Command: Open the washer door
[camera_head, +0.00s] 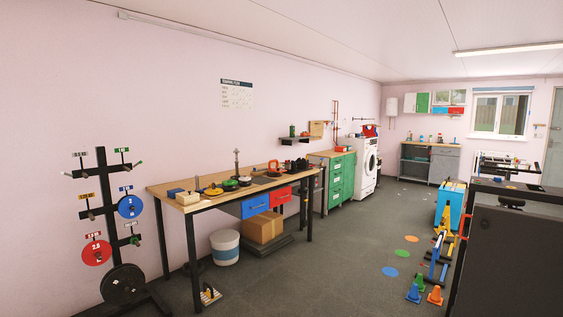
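The white washer (364,167) stands against the left wall toward the back of the room, just beyond a green drawer cabinet. Its round dark door (371,164) faces right and looks closed, though it is small at this distance. Red items lie on top of the washer. Neither of my grippers is in view.
A long workbench (170,198) with weights and tools runs along the left wall. A weight rack (108,205) stands at the left. The green cabinet (341,180) adjoins the washer. Cones (435,295) and a dark bench line the right. The grey floor (330,250) between is mostly clear.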

